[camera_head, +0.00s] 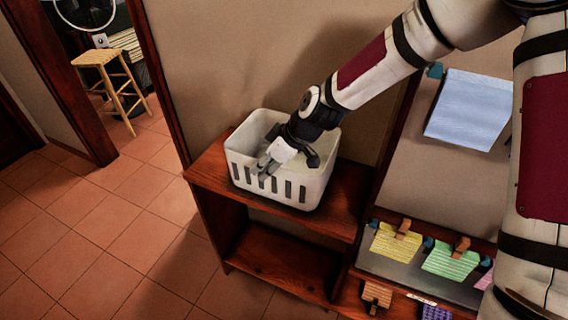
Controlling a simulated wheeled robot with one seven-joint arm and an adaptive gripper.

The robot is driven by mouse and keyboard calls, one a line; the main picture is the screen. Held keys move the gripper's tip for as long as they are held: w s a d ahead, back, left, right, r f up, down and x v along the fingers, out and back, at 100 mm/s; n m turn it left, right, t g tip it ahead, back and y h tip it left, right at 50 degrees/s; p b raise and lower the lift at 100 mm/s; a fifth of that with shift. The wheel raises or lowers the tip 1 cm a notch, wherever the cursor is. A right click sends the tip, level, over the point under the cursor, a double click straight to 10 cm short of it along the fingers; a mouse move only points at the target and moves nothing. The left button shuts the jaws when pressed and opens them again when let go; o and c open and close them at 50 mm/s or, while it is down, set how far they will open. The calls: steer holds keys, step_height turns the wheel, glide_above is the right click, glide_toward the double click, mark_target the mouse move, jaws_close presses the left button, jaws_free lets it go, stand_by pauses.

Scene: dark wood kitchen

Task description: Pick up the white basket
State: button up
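The white basket (240,158) stands upright on the top of a reddish wood shelf unit, with a row of slots in its front wall. My gripper (262,170) reaches down over the basket from the upper right. Its grey fingertips are at the basket's front rim. I cannot tell whether they touch the rim or whether a finger is on each side of the wall. The arm and gripper hide part of the basket's inside and right side.
The wood shelf (339,207) has an open lower board (280,262). A wall is close behind it. To the right are a board with clipped notes (398,243) and a pale sheet (470,108). A wooden stool (97,58) stands through the doorway. The tiled floor (120,225) at left is clear.

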steer(key=shift+x, duration=1.55)
steer(key=shift+c, duration=0.3)
jaws_close()
steer(key=shift+r, duration=0.1)
